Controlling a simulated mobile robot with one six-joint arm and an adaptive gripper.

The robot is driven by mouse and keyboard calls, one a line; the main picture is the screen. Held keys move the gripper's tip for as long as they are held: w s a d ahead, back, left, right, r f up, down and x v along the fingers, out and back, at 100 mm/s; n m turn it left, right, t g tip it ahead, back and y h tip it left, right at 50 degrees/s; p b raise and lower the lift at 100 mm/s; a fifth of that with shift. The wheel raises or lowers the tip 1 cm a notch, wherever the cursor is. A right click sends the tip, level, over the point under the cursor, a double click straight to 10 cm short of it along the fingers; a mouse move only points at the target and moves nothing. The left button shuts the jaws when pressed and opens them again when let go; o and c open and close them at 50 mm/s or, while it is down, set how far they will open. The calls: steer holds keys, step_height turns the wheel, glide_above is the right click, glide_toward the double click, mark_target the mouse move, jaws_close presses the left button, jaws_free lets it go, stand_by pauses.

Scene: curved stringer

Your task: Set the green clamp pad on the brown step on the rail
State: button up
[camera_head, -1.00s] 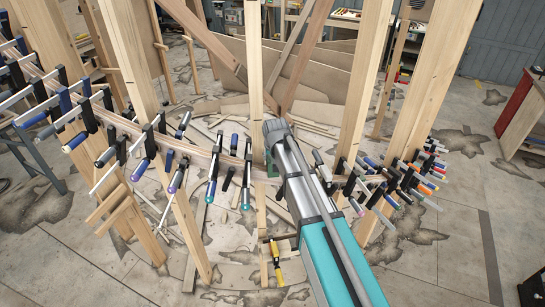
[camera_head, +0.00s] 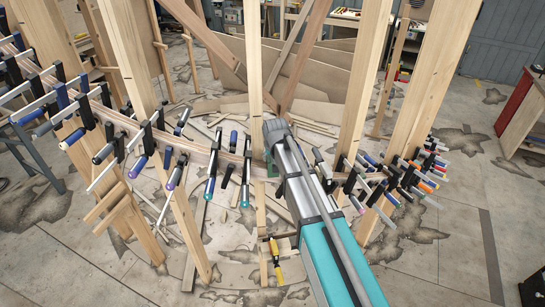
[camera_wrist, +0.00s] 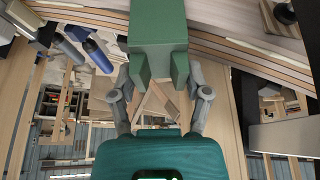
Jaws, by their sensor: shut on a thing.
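The green clamp pad (camera_wrist: 155,28) fills the top centre of the wrist view, a block with two short prongs pointing down the picture. My gripper (camera_wrist: 161,82) is shut on it, with one grey finger on each side. In the head view a sliver of the green pad (camera_head: 269,164) shows left of my arm, by the rail and a thin upright post. My arm hides most of my gripper there. The layered wooden rail (camera_wrist: 250,56) runs behind the pad in the wrist view. I cannot make out the brown step; whether the pad touches the rail is unclear.
Several bar clamps hang along the curved rail left of my arm (camera_head: 213,172) and right of it (camera_head: 400,178). Wooden posts (camera_head: 257,60) stand close to my arm. A yellow-handled clamp (camera_head: 276,262) is low down. Open floor (camera_head: 440,255) lies at the right.

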steer(key=shift+f+b, duration=1.05)
steer(key=shift+f, duration=0.1)
stand_by(0.4)
steer(key=o, duration=1.3)
steer(key=shift+r, duration=0.15)
step_height(320, 180, up, 8)
steer(key=p, duration=0.8)
steer(key=shift+r, duration=0.1)
stand_by(0.6)
